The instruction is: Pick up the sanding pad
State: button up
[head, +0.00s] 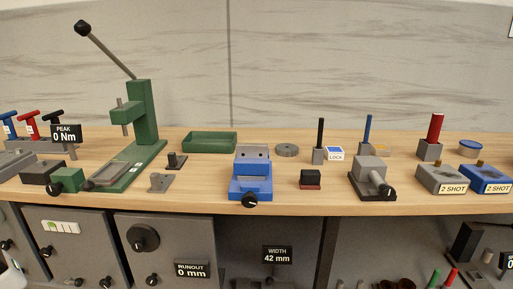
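A small dark block with a reddish lower layer (310,180) lies flat on the wooden bench top near its front edge. It looks like the sanding pad, though it carries no readable label. It stands apart from its neighbours, between the blue vise and a grey block with a black handle. Nothing covers it. My gripper is not in view.
The blue vise (250,178) stands left of the pad, and the grey handled block (371,177) stands right. Behind are a grey disc (287,150) and a black post (320,135). A green press (142,115) rises at left. Bench top (220,188) is bare left of the vise.

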aim_at(310, 178)
jog(key=i+l+z, duration=0.25)
jog(key=i, duration=0.25)
jog(key=i+l+z, duration=0.15)
jog(key=i+z, duration=0.15)
jog(key=i, duration=0.25)
